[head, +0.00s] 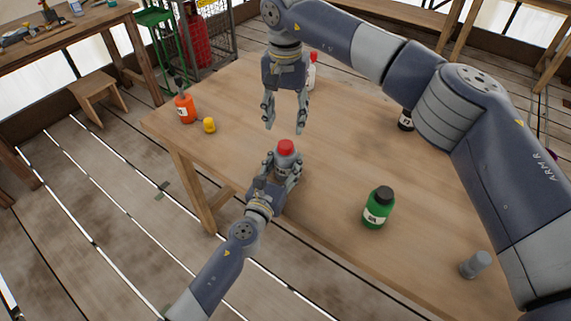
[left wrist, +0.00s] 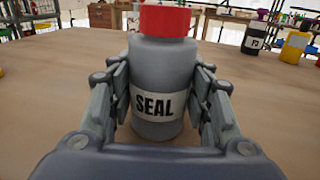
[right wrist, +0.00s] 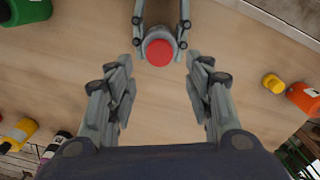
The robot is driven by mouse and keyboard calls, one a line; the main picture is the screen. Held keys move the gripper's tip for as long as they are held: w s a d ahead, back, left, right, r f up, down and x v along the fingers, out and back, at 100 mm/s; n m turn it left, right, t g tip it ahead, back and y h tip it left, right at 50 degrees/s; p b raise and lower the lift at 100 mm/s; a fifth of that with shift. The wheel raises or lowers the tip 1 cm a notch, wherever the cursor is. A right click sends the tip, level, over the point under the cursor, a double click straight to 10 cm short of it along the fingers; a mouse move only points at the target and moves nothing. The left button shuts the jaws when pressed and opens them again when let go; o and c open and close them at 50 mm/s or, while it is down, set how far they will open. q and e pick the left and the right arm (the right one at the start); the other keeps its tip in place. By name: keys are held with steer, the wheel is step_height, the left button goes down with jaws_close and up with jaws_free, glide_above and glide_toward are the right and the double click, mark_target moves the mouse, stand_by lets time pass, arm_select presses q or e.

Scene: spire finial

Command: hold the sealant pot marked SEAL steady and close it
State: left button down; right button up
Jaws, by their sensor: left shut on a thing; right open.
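The sealant pot (head: 287,162) is a grey bottle standing upright near the table's front edge. Its SEAL label faces the left wrist view (left wrist: 158,103). A red cap (head: 285,147) sits on top of the pot; it also shows in the right wrist view (right wrist: 159,52). Whether the cap is tight cannot be told. My left gripper (head: 287,173) is shut on the pot's body, one finger on each side. My right gripper (head: 286,128) is open and empty, pointing down above and beyond the cap, apart from it.
On the wooden table (head: 335,150) stand an orange bottle (head: 185,108), a small yellow cap (head: 209,125), a green bottle (head: 378,208), a grey cylinder (head: 475,264), a white bottle (head: 311,77) and a black bottle (head: 405,121). The tabletop right around the pot is clear.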

mark_target(285, 144)
step_height(285, 144, down, 8)
steer(key=shift+r, duration=0.15)
stand_by(0.4)
